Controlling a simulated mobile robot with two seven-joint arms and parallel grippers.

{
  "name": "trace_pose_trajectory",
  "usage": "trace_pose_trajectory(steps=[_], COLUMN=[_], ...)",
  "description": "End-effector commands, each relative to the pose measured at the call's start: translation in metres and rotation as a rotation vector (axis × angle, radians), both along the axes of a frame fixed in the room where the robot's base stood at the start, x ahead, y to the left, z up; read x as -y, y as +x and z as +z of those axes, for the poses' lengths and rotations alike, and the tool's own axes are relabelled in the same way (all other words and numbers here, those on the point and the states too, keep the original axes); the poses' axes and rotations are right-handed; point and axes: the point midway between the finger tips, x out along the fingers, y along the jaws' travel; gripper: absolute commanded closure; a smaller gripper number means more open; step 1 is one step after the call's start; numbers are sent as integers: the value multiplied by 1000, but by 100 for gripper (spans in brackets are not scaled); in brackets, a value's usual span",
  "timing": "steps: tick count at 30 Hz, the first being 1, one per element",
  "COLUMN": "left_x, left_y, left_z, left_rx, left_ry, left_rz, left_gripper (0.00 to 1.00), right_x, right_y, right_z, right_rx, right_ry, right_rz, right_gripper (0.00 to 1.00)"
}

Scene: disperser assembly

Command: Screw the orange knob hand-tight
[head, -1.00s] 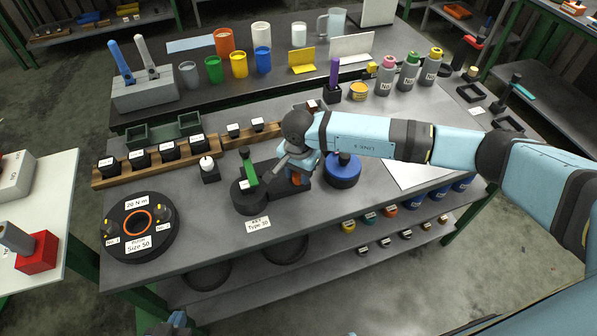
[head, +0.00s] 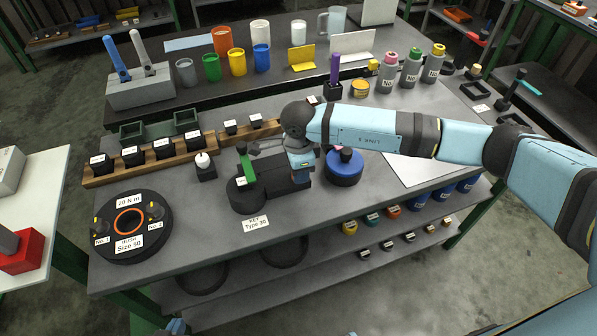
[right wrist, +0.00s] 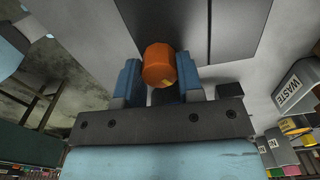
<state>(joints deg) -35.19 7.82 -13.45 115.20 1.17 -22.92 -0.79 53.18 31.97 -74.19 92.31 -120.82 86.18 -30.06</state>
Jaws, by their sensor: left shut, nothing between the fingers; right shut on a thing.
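The orange knob (right wrist: 158,65) shows in the right wrist view between the two blue fingers of my right gripper (right wrist: 159,78), which is shut on it. In the head view my right gripper (head: 300,172) is over the dark block (head: 286,188) between the green-handled round base and the blue-topped round part. There the knob is hidden behind the gripper, and its seat cannot be made out. Only a small blue piece of my left gripper (head: 176,326) shows at the bottom edge, shut and away from the knob.
The green-handled base (head: 246,190) stands close left of my right gripper and the blue-topped part (head: 344,168) close right. A black round fixture (head: 131,250) is at the left. Wooden racks (head: 180,160) lie behind. The front right tabletop is fairly clear.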

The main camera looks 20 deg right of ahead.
Motion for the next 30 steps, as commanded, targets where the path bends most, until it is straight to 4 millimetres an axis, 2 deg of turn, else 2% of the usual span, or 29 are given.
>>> trace_pose_trajectory(steps=[12,30], left_x=[1,3], left_y=[1,4], left_z=[-14,-17], left_rx=[-15,-19], left_ry=[-10,-21], left_rz=[6,14], left_gripper=[100,100], right_x=[1,0], right_y=[0,0], right_z=[-1,1], right_rx=[2,2], right_ry=[-1,0], right_rz=[-396,-912], right_gripper=[89,89])
